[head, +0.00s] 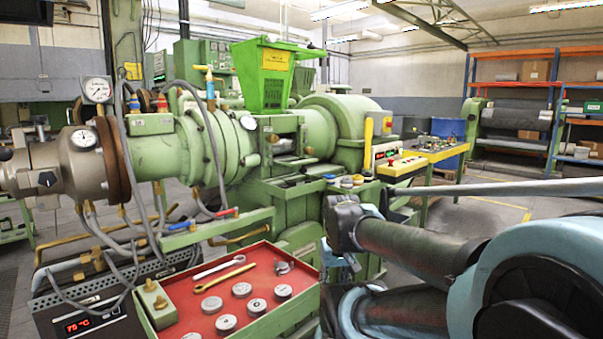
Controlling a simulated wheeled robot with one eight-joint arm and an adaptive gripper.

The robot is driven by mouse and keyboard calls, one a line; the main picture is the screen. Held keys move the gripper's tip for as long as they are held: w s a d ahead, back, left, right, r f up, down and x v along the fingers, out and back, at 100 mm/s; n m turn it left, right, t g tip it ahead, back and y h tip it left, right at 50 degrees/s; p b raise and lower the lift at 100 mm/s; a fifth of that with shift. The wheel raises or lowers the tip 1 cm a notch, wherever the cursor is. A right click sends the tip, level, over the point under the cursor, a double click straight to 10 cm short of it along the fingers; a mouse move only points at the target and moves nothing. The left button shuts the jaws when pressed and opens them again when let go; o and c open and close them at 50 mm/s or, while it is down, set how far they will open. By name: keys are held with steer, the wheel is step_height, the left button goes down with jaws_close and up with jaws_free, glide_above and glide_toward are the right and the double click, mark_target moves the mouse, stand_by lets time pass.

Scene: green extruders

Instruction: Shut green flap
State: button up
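A green extruder (160,155) stands across the middle of the head view. A bright green hopper (263,92) with a yellow label sits on top of it. Below the hopper is a recess (285,146) with metal parts inside, under a green panel (286,123). I cannot tell for sure which green part is the flap, or whether it stands open. My arm reaches in from the right. Its dark end, where my gripper (343,222) seems to be, is in front of the extruder, below and right of the hopper. The fingers cannot be made out, and nothing held is visible.
A red-topped tray (222,302) with wrenches and several round metal pieces is at the front. A heater box (95,315) with hoses stands left. A yellow control bench (437,153), blue drum (449,137) and orange-blue shelves (514,85) are right. Open floor (490,214) lies between.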

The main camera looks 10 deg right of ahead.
steer(key=shift+o, duration=0.8)
steer(key=shift+a, duration=0.1)
steer(key=shift+o, duration=1)
steer(key=shift+s+r, duration=0.2)
steer(key=shift+r, duration=0.05)
steer(key=w+a+r+m+t+y, duration=0.1)
steer(key=w+a+r+m+y, duration=0.1)
steer(key=w+a+r+m, duration=0.3)
steer(key=w+a+r+m+t+y, duration=0.1)
steer(key=w+r+m+y, duration=0.15)
steer(key=w, duration=0.45)
steer(key=m+t+y, duration=0.6)
steer(key=m+t, duration=0.4)
steer(key=m, duration=1.2)
glide_toward(303, 170)
steer(key=shift+n, duration=0.25)
steer(key=x, duration=0.7)
steer(key=d+x, duration=0.1)
steer(key=x, duration=0.3)
steer(key=shift+w+f, duration=0.15)
steer(key=shift+w, duration=0.3)
steer(key=shift+c, duration=0.6)
